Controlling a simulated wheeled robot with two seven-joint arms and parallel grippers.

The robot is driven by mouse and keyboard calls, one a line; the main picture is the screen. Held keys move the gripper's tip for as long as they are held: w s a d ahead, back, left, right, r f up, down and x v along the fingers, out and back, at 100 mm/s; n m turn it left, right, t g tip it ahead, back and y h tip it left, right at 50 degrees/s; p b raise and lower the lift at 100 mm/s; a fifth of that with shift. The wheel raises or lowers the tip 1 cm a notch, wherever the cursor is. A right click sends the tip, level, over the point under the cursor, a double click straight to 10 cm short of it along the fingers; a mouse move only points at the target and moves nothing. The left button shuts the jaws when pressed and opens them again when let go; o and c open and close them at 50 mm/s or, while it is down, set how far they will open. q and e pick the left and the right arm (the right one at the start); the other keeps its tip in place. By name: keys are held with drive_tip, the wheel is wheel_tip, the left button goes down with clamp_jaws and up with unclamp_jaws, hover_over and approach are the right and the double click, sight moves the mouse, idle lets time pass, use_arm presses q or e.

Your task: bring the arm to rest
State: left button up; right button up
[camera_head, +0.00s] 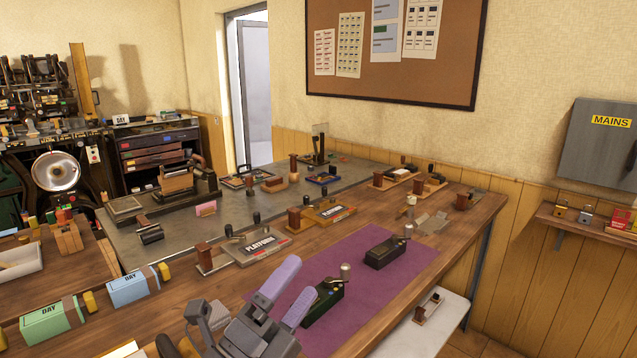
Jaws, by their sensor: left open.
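My left gripper (296,283) is at the bottom middle of the head view. Its two fingers have lilac pads and stand apart, with nothing seen between them. It is in front of the purple mat (385,285) on the wooden bench. A dark green device with a knob (325,300) is on the mat just right of the fingers, partly hidden by them. Whether they touch cannot be told. A black device (385,253) stands farther back on the mat, clear of the gripper. My right gripper is not in view.
Boxes marked DAY (133,286) stand at the left. Platform plates (255,248) and several wooden-handled tools fill the bench's middle and back. The mat's right part and the bench's right front edge are clear.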

use_arm(q)
drive_tip(key=s+a+f+n+g+y, duration=0.2)
drive_tip(key=a+f+n+y, duration=0.5)
drive_tip(key=n, duration=0.4)
drive_tip(key=s+a+f+n+g+y, duration=0.2)
drive_tip(key=a+f+n+y, duration=0.4)
drive_tip(key=f+n+y, duration=0.4)
drive_tip(key=s+d+f+n+g+h, duration=0.1)
drive_tip(key=s+f+n+g, duration=0.1)
drive_tip(key=s+f+g, duration=0.55)
drive_tip(key=s+f+n+g+h, duration=0.1)
drive_tip(key=s+f+n+g, duration=0.2)
drive_tip(key=s, duration=0.8)
wheel_tip(320, 180, down, 16)
drive_tip(key=s+m+g+p, duration=0.1)
drive_tip(key=s+g+p, duration=0.1)
drive_tip(key=s+a+f+p, duration=0.2)
drive_tip(key=s+a+f, duration=0.1)
drive_tip(key=s+f, duration=0.6)
drive_tip(key=s+g, duration=0.1)
drive_tip(key=s, duration=0.2)
drive_tip(key=shift+s, duration=0.4)
